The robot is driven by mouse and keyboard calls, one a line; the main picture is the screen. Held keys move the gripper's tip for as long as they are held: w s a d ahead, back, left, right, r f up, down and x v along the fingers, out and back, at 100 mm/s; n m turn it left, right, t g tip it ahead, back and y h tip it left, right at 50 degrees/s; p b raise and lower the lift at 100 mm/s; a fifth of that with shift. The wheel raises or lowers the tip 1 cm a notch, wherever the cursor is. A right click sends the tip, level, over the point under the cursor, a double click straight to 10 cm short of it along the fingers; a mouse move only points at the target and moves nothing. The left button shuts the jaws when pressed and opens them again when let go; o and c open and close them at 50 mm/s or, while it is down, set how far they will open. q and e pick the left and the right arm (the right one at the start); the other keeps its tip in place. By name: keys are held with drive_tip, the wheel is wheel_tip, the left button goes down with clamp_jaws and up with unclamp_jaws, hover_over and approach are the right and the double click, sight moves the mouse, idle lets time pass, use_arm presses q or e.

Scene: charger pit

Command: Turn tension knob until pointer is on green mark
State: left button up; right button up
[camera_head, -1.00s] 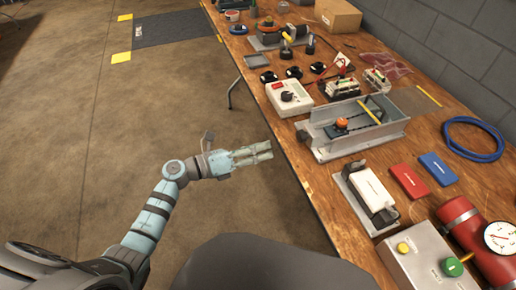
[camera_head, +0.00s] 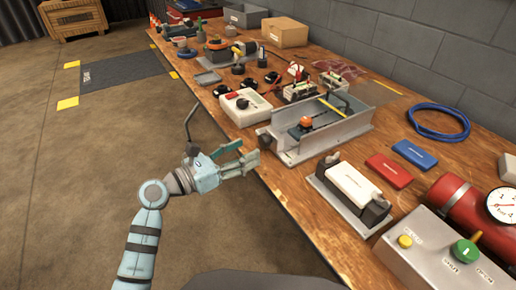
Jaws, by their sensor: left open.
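A grey metal channel fixture (camera_head: 330,137) stands on the table near the middle of the picture. Inside it is an orange knob (camera_head: 306,122) on a dark bar, with a yellow strip (camera_head: 329,107) beside it. I cannot tell whether the orange knob is the tension knob, and no pointer or green mark can be made out there. My left gripper (camera_head: 249,155) is open and empty at the table's near-left edge. Its fingers point right toward the near-left end of the fixture, apart from the orange knob. My right gripper is out of view.
A white box with a black dial (camera_head: 243,106) stands behind the gripper. In front of the fixture is a white block in a holder (camera_head: 351,184). Red (camera_head: 389,170) and blue (camera_head: 415,153) blocks, a blue cable coil (camera_head: 438,135) and a grey button box (camera_head: 442,254) lie to the right.

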sight(261, 143)
use_arm(q)
drive_tip(key=b+x, duration=0.1)
drive_tip(key=x, duration=0.4)
drive_tip(key=shift+w+d, duration=0.1)
drive_tip(key=shift+w, duration=0.05)
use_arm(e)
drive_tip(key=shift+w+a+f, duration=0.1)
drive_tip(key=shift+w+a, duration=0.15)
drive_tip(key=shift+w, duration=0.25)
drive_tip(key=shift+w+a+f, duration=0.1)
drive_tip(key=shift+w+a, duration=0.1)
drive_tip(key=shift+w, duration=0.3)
use_arm(q)
drive_tip(key=shift+c, duration=0.4)
drive_tip(key=c, duration=1.1)
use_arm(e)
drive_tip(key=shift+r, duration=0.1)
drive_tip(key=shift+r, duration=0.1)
